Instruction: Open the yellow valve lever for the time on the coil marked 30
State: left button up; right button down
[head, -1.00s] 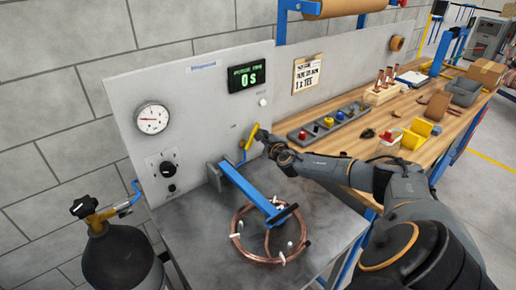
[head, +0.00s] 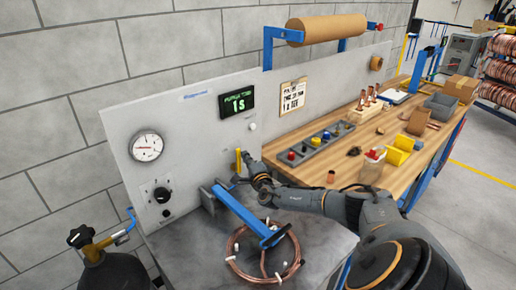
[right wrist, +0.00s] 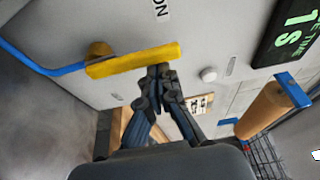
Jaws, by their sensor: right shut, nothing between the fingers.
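The yellow valve lever (head: 238,160) stands close to upright on the grey panel; it also shows in the right wrist view (right wrist: 133,60). My right gripper (head: 248,163) is beside it on the right. In the right wrist view its closed fingertips (right wrist: 159,72) are at the lever's end, empty; I cannot tell whether they touch it. The green display (head: 237,103) reads 1 S. The copper coil (head: 234,260) lies on the grey bench under a blue arm (head: 236,208); no number is legible on it. My left gripper is out of view.
A pressure gauge (head: 147,146) and a black knob (head: 162,195) are on the panel at left. A gas cylinder (head: 112,272) stands at lower left. The wooden bench (head: 312,178) at right holds a fittings tray (head: 317,148) and bins.

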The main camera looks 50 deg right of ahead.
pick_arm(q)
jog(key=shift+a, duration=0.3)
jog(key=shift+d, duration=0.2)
pick_arm(e)
notch_tip(320, 180, up, 10)
dwell(0.4)
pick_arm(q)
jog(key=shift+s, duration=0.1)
pick_arm(e)
jog(key=shift+f, duration=0.15)
dwell(0.3)
